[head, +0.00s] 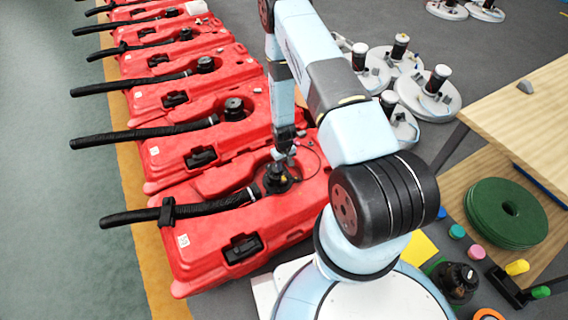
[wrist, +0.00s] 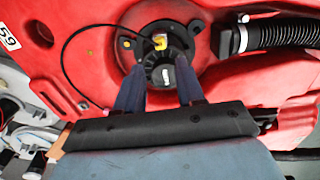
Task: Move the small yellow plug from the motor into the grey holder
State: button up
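The small yellow plug (wrist: 159,42) shows in the wrist view on the dark motor (wrist: 176,54), near its top in the picture. The motor (head: 276,180) sits in the nearest red tank in the head view, where my arm hangs above it and the plug cannot be made out. My gripper (wrist: 160,74) is open, its two dark fingers spread apart over the motor's lower part, with nothing held between them. The plug lies beyond the fingertips. A small grey piece (head: 526,87) lies on the wooden table; I cannot tell whether it is the grey holder.
Red tanks (head: 205,150) with black hoses (head: 150,130) stand in a row. A thin black cable (wrist: 65,62) loops beside the motor. White round scrubber heads (head: 428,92) stand right of my arm.

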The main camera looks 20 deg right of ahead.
aim_at(283, 177)
notch_tip(283, 177, down, 9)
jog(key=shift+r, duration=0.2)
jog(key=shift+c, duration=0.2)
grip_shut()
dwell(1.5)
jog(key=shift+r, duration=0.1)
jog(key=shift+r, duration=2.45)
